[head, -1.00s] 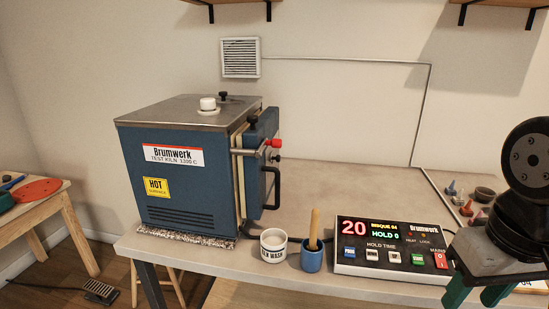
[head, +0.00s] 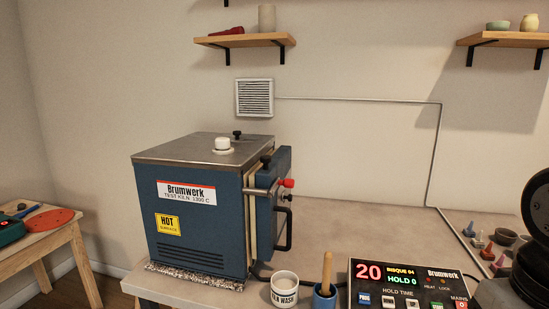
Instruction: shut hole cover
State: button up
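A blue kiln (head: 195,212) with a steel top (head: 180,150) stands on the bench. On its top are a white round knob or plug (head: 222,144) on a pale disc and a black knob (head: 237,134) behind it. The door (head: 268,222) on the right side is seen edge-on, with a black knob (head: 265,161), a red-ended bar (head: 287,183), a small black knob (head: 287,198) and a black handle (head: 289,228). I cannot tell which piece is the hole cover; the door's outer face is mostly hidden. My gripper is out of the picture; only my dark arm shows at the right edge.
A white kiln wash cup (head: 285,291), a blue pot (head: 324,299) with a wooden handle and a control box (head: 405,285) stand along the bench front. Small tools (head: 480,240) lie at right. A shelf (head: 245,40) hangs above.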

aim_at(289, 197)
jog(key=u, duration=1.5)
jog(key=i, duration=0.55)
jog(key=z, duration=1.8)
